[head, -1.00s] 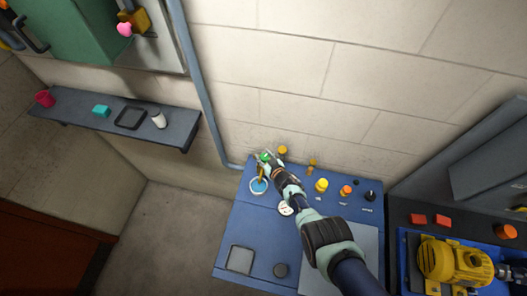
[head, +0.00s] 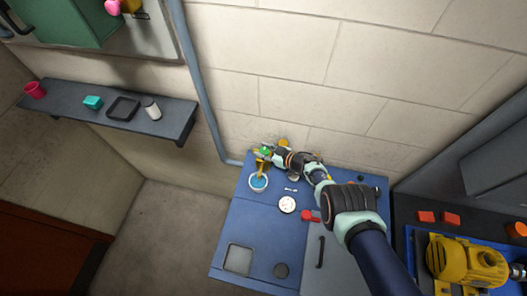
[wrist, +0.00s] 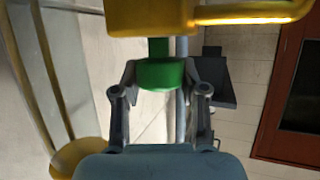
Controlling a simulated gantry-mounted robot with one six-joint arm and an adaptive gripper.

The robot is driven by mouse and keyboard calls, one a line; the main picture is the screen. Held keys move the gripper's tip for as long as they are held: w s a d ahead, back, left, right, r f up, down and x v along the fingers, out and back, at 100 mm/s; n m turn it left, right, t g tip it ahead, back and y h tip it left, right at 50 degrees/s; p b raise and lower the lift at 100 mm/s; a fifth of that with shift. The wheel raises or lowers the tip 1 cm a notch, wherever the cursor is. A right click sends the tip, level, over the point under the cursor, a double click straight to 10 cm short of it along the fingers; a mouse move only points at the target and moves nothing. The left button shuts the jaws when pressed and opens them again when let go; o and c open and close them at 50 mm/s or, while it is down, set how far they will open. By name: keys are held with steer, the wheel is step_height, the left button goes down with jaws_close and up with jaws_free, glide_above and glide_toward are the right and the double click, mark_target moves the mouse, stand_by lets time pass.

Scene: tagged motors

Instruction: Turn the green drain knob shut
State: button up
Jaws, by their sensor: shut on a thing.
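The green drain knob (head: 265,151) sits on brass pipework at the back left of the blue bench, close to the wall. In the wrist view the green knob (wrist: 160,74) lies between my two grey fingers, under a large yellow brass body (wrist: 150,18). My gripper (wrist: 160,92) is shut on the knob, one finger on each side. In the head view my gripper (head: 270,154) reaches the knob from the right. The brass spout (head: 262,166) stands over a white-rimmed cup (head: 251,188) with blue inside. How far the knob is turned is not clear.
A round white gauge (head: 287,204) and a red-ended handle (head: 307,215) are on the bench (head: 240,218) below my arm. A yellow fitting (head: 284,142) stands just behind my gripper. A yellow motor (head: 465,262) is at the right.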

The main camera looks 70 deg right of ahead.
steer(key=o, duration=1.2)
steer(key=shift+s+f, duration=0.1)
steer(key=shift+c, duration=0.2)
